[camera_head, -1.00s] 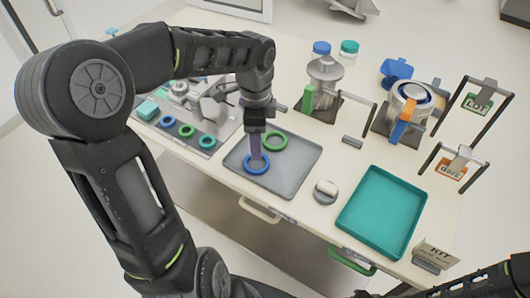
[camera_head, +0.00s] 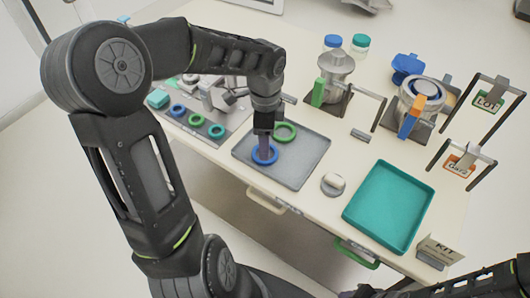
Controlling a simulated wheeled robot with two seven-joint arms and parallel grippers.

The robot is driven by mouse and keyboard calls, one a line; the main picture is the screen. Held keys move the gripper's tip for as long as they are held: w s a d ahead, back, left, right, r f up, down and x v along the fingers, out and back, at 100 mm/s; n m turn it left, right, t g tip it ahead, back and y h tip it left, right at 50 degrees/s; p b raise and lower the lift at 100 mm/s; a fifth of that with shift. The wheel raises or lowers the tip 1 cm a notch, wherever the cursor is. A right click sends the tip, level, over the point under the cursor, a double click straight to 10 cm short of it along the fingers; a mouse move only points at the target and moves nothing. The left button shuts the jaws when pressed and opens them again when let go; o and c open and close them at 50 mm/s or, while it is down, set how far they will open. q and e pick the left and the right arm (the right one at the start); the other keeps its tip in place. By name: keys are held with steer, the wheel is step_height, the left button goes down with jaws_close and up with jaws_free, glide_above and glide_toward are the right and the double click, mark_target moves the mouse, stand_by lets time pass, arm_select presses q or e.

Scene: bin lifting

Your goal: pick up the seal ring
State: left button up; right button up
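A blue seal ring (camera_head: 256,160) lies on the grey tray (camera_head: 296,177) near its left side. A green seal ring (camera_head: 292,137) lies just behind it on the same tray. My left gripper (camera_head: 265,155) points down over the blue ring, with its fingertips at or inside the ring's opening. The fingers overlap in this view, so I cannot tell whether they are open or touching the ring. My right gripper is not in view.
A teal tray (camera_head: 388,207) stands at the right. Metal canisters (camera_head: 335,68) stand behind.

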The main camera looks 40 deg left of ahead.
arm_select(q)
step_height(320, 180, down, 4)
steer(key=shift+f, duration=0.15)
stand_by(0.6)
steer(key=c, duration=1.1)
step_height(320, 180, up, 10)
stand_by(0.7)
